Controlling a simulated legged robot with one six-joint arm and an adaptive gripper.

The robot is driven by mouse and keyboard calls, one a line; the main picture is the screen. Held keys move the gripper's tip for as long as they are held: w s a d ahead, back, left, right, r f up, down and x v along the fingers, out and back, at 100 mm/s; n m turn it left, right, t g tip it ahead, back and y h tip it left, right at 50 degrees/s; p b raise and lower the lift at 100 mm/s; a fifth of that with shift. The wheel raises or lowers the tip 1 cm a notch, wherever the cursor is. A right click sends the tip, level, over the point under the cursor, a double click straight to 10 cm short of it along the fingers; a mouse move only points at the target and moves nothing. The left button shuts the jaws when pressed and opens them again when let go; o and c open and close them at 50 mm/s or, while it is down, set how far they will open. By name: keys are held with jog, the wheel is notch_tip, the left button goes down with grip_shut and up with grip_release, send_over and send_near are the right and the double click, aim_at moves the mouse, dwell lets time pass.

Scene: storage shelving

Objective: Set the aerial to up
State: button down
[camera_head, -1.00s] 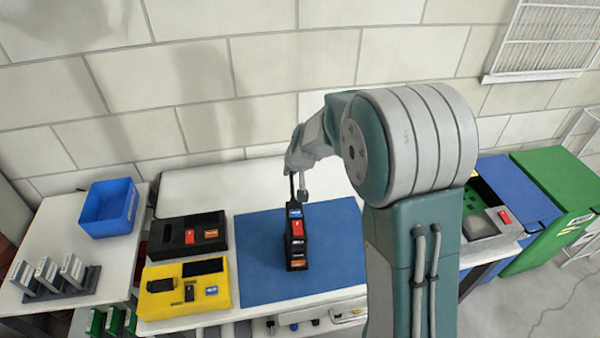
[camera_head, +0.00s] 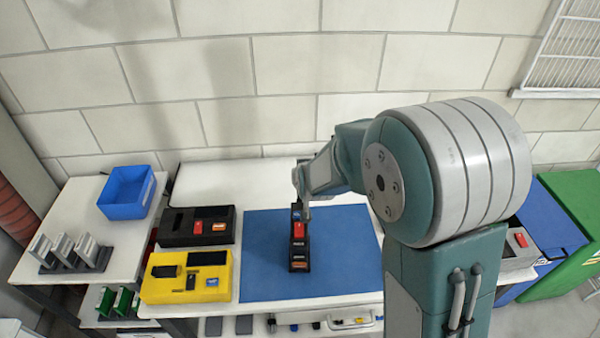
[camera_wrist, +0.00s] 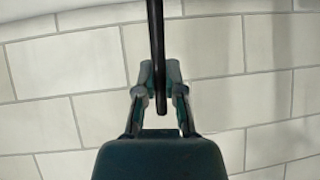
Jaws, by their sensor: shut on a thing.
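A black handheld device (camera_head: 299,258) with red, blue and orange patches stands on the blue mat (camera_head: 345,262). My gripper (camera_head: 301,192) is at the device's top end, with my arm reaching in from the right. In the wrist view my gripper (camera_wrist: 158,70) has its two fingers on either side of the thin black aerial (camera_wrist: 156,35) and is shut on it. The aerial runs from the top edge of that view down between the fingers. In the head view the aerial is hard to make out near my gripper.
Left of the mat are a yellow box (camera_head: 163,290), a black case (camera_head: 178,240), a blue bin (camera_head: 112,207) and a rack of grey modules (camera_head: 60,265). Blue and green containers (camera_head: 572,262) stand at the right. A block wall (camera_head: 200,70) rises behind the table.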

jog(key=shift+s+d+f+t, duration=0.1)
jog(key=shift+s+t, duration=0.6)
jog(key=shift+s, duration=0.05)
jog(key=c, duration=0.7)
grip_release()
jog(key=shift+r, duration=0.2)
jog(key=v, duration=1.1)
jog(key=shift+s, duration=0.4)
